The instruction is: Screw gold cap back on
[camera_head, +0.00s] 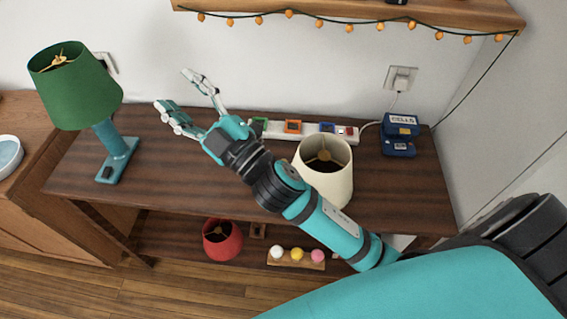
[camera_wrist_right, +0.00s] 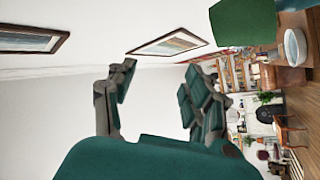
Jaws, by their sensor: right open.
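A teal table lamp (camera_head: 112,140) with a green shade (camera_head: 80,92) stands at the left end of the dark wooden table. Gold metal (camera_head: 57,58) shows in the shade's top opening; it is too small to tell whether it is a separate cap. My right gripper (camera_head: 174,90) is open and empty, to the right of the green shade and apart from it. In the right wrist view my open fingers (camera_wrist_right: 160,78) have only wall between them, and the green shade (camera_wrist_right: 245,22) is at the upper right. My left gripper is not in view.
A cream lampshade (camera_head: 324,172) stands on the table (camera_head: 395,195) under my right forearm. Behind are a power strip (camera_head: 345,133) and blue boxes (camera_head: 399,132). A red shade (camera_head: 222,240) and coloured balls on a block (camera_head: 296,262) are below. A shelf (camera_head: 450,10) hangs above.

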